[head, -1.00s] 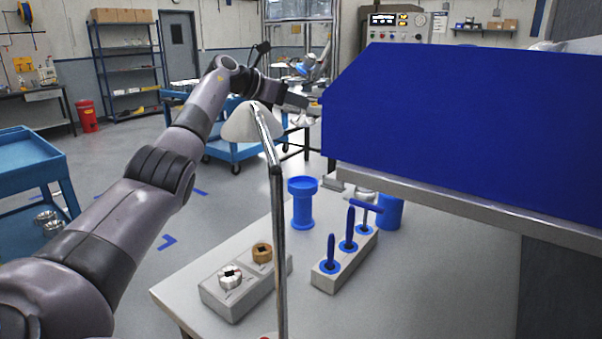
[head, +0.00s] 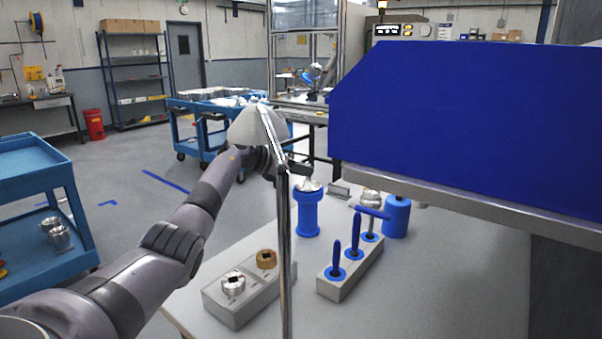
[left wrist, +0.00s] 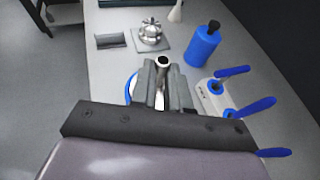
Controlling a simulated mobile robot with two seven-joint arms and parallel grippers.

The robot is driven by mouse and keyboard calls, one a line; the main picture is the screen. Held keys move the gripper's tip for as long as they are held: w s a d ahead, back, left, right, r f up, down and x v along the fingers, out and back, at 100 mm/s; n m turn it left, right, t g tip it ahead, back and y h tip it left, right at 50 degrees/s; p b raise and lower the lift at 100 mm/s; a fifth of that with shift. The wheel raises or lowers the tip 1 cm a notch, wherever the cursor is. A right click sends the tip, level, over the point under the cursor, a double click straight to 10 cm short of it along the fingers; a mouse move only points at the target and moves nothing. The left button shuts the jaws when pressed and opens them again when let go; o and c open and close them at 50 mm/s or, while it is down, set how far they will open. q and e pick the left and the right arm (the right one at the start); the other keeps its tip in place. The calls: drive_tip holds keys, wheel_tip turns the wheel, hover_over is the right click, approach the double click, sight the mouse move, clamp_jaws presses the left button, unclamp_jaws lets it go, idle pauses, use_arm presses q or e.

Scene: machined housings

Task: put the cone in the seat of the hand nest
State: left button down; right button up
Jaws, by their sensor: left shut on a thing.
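My left gripper (head: 304,171) is shut on a small silver metal piece (head: 309,186), which I take to be the cone. It holds the piece at the top of a blue flanged stand (head: 307,216), probably the hand nest. I cannot tell whether piece and stand touch. In the left wrist view the gripper fingers (left wrist: 164,88) close around the piece, whose round, hollow end (left wrist: 163,63) points up. A blue rim of the stand (left wrist: 130,88) shows beside the fingers; its seat is hidden. My right gripper is not in view.
A lamp with a pole (head: 285,240) stands in front. A grey block (head: 240,312) holds a silver and a brass part. A tool block (head: 345,284) holds blue-handled tools, near a blue bottle (head: 396,217). A large blue panel (head: 460,130) overhangs the right.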

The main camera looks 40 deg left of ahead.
use_arm(q)
drive_tip(key=shift+f, duration=0.5)
drive_tip(key=shift+f, duration=0.15)
drive_tip(key=c, duration=1.1)
unclamp_jaws()
